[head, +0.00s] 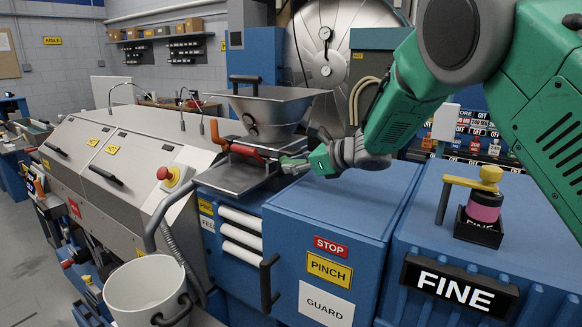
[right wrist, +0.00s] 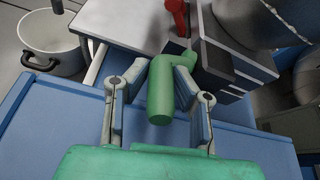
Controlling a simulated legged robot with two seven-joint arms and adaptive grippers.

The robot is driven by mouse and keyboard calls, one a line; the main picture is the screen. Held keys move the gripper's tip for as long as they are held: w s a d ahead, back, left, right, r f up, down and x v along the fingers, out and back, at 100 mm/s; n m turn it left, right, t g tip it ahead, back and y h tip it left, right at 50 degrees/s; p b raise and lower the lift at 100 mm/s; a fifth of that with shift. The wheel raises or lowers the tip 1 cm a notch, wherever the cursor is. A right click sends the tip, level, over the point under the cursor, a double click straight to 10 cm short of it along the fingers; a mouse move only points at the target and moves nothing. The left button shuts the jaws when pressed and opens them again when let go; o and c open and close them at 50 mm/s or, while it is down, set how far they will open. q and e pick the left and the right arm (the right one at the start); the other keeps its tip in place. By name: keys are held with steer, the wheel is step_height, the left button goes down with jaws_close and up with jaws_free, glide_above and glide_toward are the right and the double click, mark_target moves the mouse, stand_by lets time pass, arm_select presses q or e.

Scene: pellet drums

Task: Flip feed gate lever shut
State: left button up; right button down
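My right gripper (head: 298,164) reaches in from the right, low over the blue cabinet, beside the metal hopper's base. In the right wrist view its two fingers (right wrist: 164,75) lie close on both sides of a green L-shaped handle (right wrist: 161,100) and appear closed on it. The handle's link to the lever is partly hidden by the fingers. A red and orange lever bar (head: 245,151) runs below the hopper (head: 270,108). A red part (right wrist: 177,12) also shows at the top of the right wrist view. My left gripper is not in view.
A white bucket (head: 147,290) stands at front left. A red stop button (head: 165,173) sits on the grey machine. The blue guard cabinet (head: 320,215) lies below my right gripper. A yellow-topped pink knob (head: 485,205) stands on the blue unit marked FINE at right.

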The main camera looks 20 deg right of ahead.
steer(key=shift+s+d+f+g, duration=0.1)
steer(key=shift+d+f+g, duration=0.2)
steer(key=shift+d+f, duration=0.15)
steer(key=shift+a+r+g+h, duration=0.5)
steer(key=shift+r, duration=0.25)
steer(key=shift+w+d+r+g+h, duration=0.15)
steer(key=shift+w+r+g+h, duration=0.15)
steer(key=shift+r+g+h, duration=0.45)
steer(key=shift+w+a+r+g+h, duration=0.15)
steer(key=shift+w+r+g+h, duration=0.1)
steer(key=shift+g+h, duration=0.25)
steer(key=shift+w+a+r+g+h, duration=0.15)
steer(key=shift+r+g+h, duration=0.1)
steer(key=shift+g, duration=0.4)
steer(key=shift+r, duration=0.25)
steer(key=c, duration=1.4)
jaws_free()
steer(key=shift+o, duration=0.2)
steer(key=shift+s+d, duration=0.1)
steer(key=shift+s, duration=0.15)
